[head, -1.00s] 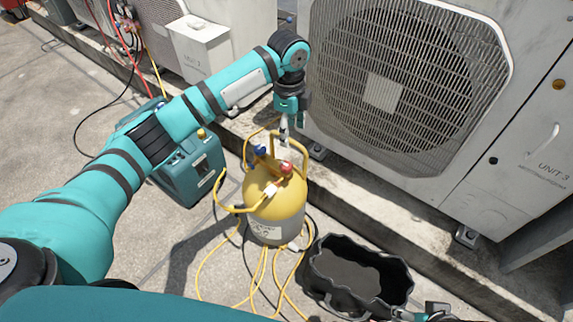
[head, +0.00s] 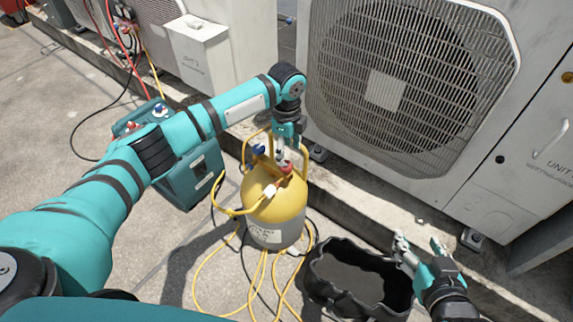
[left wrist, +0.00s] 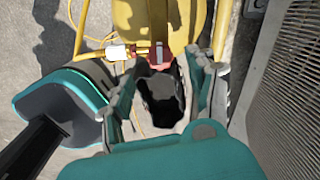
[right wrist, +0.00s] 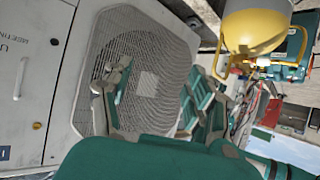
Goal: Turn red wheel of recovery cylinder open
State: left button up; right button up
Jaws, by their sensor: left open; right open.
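The recovery cylinder (head: 277,210), yellow above and grey below, stands upright on the roof floor under a yellow handle frame. Its red wheel (head: 286,168) is on top, next to a blue wheel (head: 258,151). My left gripper (head: 284,154) points down just above the red wheel, with its fingers open. In the left wrist view the red wheel (left wrist: 153,53) shows beyond and between the spread fingers; I cannot tell whether they touch it. My right gripper (head: 420,243) is open and empty above the right end of the black tub, with its spread fingers also in the right wrist view.
The black tub (head: 318,287) is on the floor right of the cylinder. Yellow hoses (head: 262,275) lie around the cylinder's foot. A teal machine (head: 190,177) stands behind my left arm. A large condenser unit (head: 470,150) on a concrete kerb bounds the right side.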

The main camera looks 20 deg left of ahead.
aim_at(286, 165)
pick_arm(q)
notch_tip(286, 165, down, 5)
jog(key=shift+f+b, duration=0.1)
jog(key=shift+b, duration=0.6)
jog(key=shift+f, duration=0.3)
pick_arm(e)
jog(key=w+a+r+t+y, duration=0.1)
jog(key=w+a+r+t, duration=0.1)
jog(key=r+t, duration=0.3)
notch_tip(286, 165, up, 2)
jog(key=shift+w+r+y, duration=0.25)
jog(key=shift+w+y, duration=0.05)
jog(key=shift+w, duration=0.4)
pick_arm(q)
jog(key=c, duration=1.1)
